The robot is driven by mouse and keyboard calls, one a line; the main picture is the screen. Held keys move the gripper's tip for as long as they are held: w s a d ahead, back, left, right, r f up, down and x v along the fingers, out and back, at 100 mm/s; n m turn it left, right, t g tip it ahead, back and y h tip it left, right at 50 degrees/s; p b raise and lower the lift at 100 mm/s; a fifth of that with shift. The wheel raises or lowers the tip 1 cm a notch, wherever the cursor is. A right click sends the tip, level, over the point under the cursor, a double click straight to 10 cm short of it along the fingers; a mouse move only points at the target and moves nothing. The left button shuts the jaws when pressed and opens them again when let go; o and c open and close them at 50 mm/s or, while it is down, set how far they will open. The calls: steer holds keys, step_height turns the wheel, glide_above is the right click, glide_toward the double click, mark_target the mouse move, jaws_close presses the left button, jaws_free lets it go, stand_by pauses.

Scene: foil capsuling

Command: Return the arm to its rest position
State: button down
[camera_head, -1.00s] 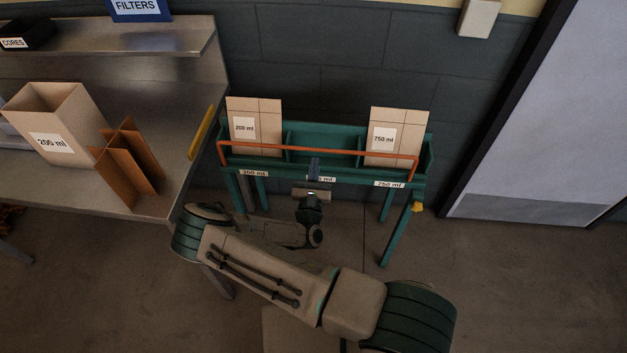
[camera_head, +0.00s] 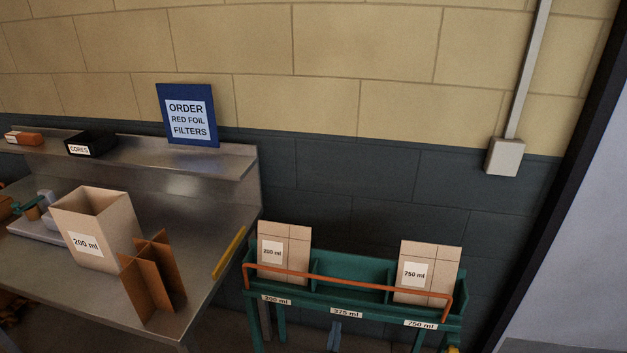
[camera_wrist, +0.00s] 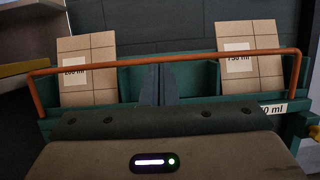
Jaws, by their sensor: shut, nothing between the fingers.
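My gripper (camera_wrist: 160,84) is shut and empty. In the wrist view its two dark fingers meet in front of the middle of the green rack (camera_wrist: 200,84). In the head view only the gripper's tip (camera_head: 335,336) shows at the bottom edge, just below the rack's 375 ml label (camera_head: 346,313). The rest of my arm is out of that view. The rack's middle bay is empty. A flat carton marked 200 ml (camera_head: 297,242) stands in its left bay and one marked 750 ml (camera_head: 436,262) in its right bay.
An orange rail (camera_head: 362,286) runs across the rack's front. To the left, a steel bench (camera_head: 95,290) holds an open 200 ml box (camera_head: 115,225) and a brown cardboard divider (camera_head: 140,290). A wall stands behind; a door frame is at right.

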steer(key=s+d+r+m+g+h, duration=0.45)
steer(key=d+r+m+g, duration=0.25)
steer(key=m+g, duration=0.45)
steer(key=s+d+r+m+g+h, duration=0.4)
steer(key=s+d+r+m+g, duration=0.25)
steer(key=m+g, duration=0.5)
steer(key=s+a+r+m+t+y, duration=0.2)
steer(key=s+r+m+y, duration=0.1)
steer(key=r+m+y, duration=0.2)
steer(key=s+a+r+m+t+y, duration=0.3)
steer(key=s+r+m+y, duration=0.1)
steer(key=r+y, duration=0.5)
steer(key=shift+a+r+m+t, duration=0.2)
steer(key=shift+m+t, duration=0.1)
steer(key=shift+m, duration=0.2)
steer(key=shift+d, duration=0.1)
